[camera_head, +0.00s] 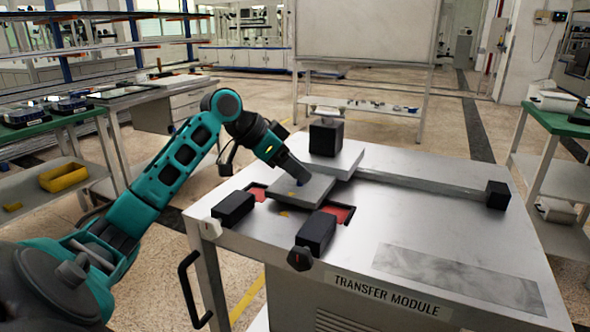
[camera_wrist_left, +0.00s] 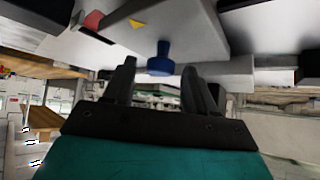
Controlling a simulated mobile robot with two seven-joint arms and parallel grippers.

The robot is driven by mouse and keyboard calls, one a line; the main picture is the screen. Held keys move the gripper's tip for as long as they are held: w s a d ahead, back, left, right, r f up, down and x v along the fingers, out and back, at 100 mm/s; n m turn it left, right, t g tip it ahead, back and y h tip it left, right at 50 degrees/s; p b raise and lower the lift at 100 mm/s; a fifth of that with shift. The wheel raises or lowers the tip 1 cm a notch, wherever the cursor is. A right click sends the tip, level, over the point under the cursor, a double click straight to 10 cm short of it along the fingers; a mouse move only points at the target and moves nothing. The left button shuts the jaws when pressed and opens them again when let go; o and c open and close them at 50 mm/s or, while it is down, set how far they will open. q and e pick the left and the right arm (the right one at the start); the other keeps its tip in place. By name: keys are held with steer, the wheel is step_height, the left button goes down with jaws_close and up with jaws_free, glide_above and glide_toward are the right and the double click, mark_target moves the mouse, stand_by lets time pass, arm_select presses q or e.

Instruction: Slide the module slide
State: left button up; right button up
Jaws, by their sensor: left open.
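A flat grey plate (camera_head: 312,188) lies over red pads on the metal transfer module table and carries a small blue knob (camera_wrist_left: 160,60). I cannot tell for sure whether this plate is the module slide. Behind it, a second grey plate (camera_head: 347,160) with a black block (camera_head: 326,137) sits at the left end of a rail (camera_head: 425,183). My left gripper (camera_head: 299,179) points down at the near plate. In the left wrist view its two fingers (camera_wrist_left: 158,88) are apart, with the blue knob beyond and between them. My right gripper is not in view.
A black stop (camera_head: 497,195) stands at the rail's right end. Two black blocks (camera_head: 233,207) (camera_head: 316,232) flank the red pads (camera_head: 340,213) at the front. The table's right front (camera_head: 455,270) is clear. A black handle (camera_head: 190,290) sticks out at the left front.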

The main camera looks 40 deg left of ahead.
arm_select(q)
steer(key=shift+w+f, duration=0.1)
steer(key=shift+f, duration=0.05)
jaws_close()
stand_by(0.5)
